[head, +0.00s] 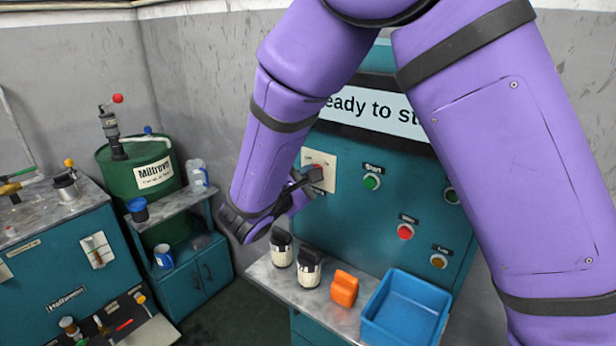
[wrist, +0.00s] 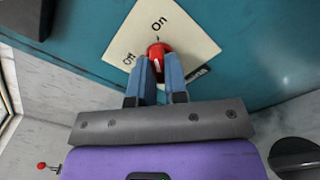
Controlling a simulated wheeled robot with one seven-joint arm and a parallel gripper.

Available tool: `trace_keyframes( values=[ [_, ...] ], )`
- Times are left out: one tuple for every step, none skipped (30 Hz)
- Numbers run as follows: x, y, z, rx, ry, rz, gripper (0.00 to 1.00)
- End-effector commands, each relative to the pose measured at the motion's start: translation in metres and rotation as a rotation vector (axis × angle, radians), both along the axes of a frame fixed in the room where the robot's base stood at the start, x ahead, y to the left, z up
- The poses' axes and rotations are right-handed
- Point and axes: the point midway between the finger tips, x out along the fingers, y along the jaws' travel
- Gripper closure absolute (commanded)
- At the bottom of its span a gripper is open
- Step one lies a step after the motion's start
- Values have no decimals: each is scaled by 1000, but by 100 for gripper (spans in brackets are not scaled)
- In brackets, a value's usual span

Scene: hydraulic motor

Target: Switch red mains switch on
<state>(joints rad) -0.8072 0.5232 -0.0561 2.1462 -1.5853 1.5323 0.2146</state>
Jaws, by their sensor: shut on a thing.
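The red mains switch (wrist: 158,50) is a round red knob on a cream plate (wrist: 182,28) marked "Off" and "On", on the teal panel. In the wrist view my gripper (wrist: 157,62) is shut on the knob, a blue finger on each side. A white mark on the knob shows between the fingers; which label it points at is hard to tell. In the head view my gripper (head: 308,176) reaches the cream plate (head: 328,162) at the panel's upper left and hides much of the knob.
The teal panel (head: 345,205) also carries a green button (head: 372,182), a red button (head: 405,232) and an orange button (head: 438,262). Below, a shelf holds two dark-topped jars (head: 309,268), an orange object (head: 344,289) and a blue bin (head: 372,325). A green drum (head: 115,185) stands at left.

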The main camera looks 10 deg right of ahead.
Motion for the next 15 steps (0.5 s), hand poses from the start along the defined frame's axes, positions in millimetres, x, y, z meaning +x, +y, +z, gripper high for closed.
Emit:
trace_keyframes(
  values=[
    [0,0,-1,15,-14,1,100],
    [0,0,-1,24,-23,1,100],
    [0,0,-1,36,-35,1,100],
    [0,0,-1,42,-41,1,100],
    [0,0,-1,50,-48,1,100],
    [0,0,-1,58,-55,0,100],
    [0,0,-1,62,-60,0,100],
    [0,0,-1,66,-64,0,100],
    [0,0,-1,71,-69,0,100],
    [0,0,-1,74,-72,0,100],
    [0,0,-1,77,-74,0,100],
    [0,0,-1,79,-76,0,100],
    [0,0,-1,80,-77,1,100],
    [0,0,-1,82,-78,1,100],
    [0,0,-1,82,-79,1,100]
  ],
)
